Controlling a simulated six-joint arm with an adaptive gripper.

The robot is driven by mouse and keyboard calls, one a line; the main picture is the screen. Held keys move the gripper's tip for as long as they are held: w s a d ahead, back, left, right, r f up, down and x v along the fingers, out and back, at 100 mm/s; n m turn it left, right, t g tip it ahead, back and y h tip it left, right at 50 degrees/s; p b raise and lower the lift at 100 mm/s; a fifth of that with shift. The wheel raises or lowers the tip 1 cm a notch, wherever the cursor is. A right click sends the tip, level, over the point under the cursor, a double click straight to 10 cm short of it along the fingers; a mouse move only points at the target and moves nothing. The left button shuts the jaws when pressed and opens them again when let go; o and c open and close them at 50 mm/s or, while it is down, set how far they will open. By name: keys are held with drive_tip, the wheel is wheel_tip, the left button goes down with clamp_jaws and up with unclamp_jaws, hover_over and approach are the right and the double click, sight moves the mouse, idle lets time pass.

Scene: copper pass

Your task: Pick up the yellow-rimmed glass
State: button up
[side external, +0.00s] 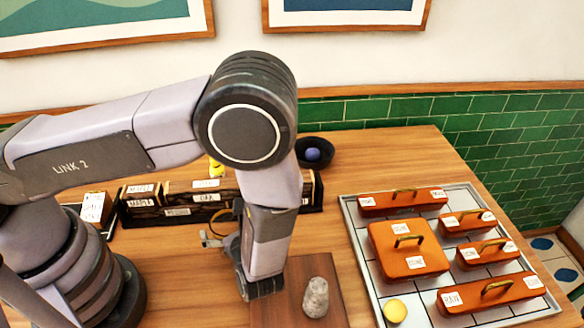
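I cannot make out the yellow-rimmed glass for certain. A thin amber curved edge (223,214) shows just left of my wrist, in front of the label boxes; it may be a rim, but most of it is hidden. My gripper (208,239) is low over the table, left of my wrist and largely hidden by it. Only small grey metal parts of it show close to the amber edge. Whether it is open, or touches anything, is not clear.
A grey rough lump (316,297) stands on a darker board (345,310). Dark labelled boxes (175,198) stand behind my wrist, with a yellow object (216,168) beyond. A black bowl (325,143) holds a blue ball (312,154).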

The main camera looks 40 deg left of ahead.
drive_tip(key=c, duration=1.1)
drive_tip(key=shift+o, duration=0.2)
